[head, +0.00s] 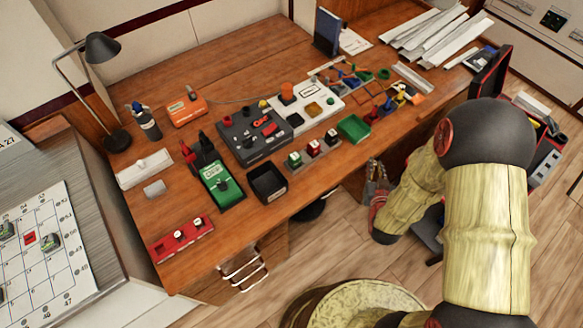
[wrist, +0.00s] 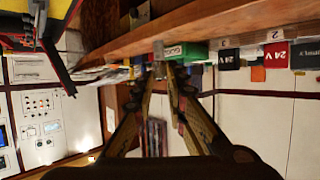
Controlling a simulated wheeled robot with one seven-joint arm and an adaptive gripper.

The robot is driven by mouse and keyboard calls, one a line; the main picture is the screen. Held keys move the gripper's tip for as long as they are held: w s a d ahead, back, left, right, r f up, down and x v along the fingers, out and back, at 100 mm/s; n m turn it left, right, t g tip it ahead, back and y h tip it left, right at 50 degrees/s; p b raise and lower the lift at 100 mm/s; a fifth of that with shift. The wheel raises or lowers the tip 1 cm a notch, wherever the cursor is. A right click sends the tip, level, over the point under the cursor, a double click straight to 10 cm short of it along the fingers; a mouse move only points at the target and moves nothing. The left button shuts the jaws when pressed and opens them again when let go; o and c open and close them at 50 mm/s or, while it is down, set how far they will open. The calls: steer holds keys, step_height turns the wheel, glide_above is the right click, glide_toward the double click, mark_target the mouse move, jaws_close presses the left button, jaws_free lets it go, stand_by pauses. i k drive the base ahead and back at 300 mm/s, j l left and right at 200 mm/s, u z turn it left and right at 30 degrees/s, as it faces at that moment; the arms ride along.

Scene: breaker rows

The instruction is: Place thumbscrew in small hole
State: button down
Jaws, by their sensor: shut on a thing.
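My gripper (wrist: 166,70) is shut, with its two long fingers meeting near the middle of the wrist view. A small grey piece (wrist: 158,49) shows at the fingertips and looks like the thumbscrew, though it is too small to be sure. In the head view my gripper (head: 376,172) is by the desk's front edge, right of the middle. I cannot tell which recess is the small hole.
The wooden desk (head: 215,65) carries a green bin (head: 354,128), a black bin (head: 268,183), a green meter (head: 221,183) and a red strip (head: 181,240). Coloured parts crowd the right side. A lamp (head: 102,47) stands at the left. The back left of the desk is clear.

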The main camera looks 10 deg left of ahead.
mark_target(162, 251)
steer(key=k+u, duration=0.35)
steer(key=k+j+u, duration=0.15)
steer(key=u, duration=0.15)
steer(key=l+u, duration=0.2)
steer(key=u, duration=1.7)
steer(key=l, duration=0.7)
steer(key=k+l+u, duration=0.15)
steer(key=l, duration=1.25)
steer(key=i+l, duration=0.1)
steer(key=i, duration=0.15)
steer(key=j+u, duration=0.05)
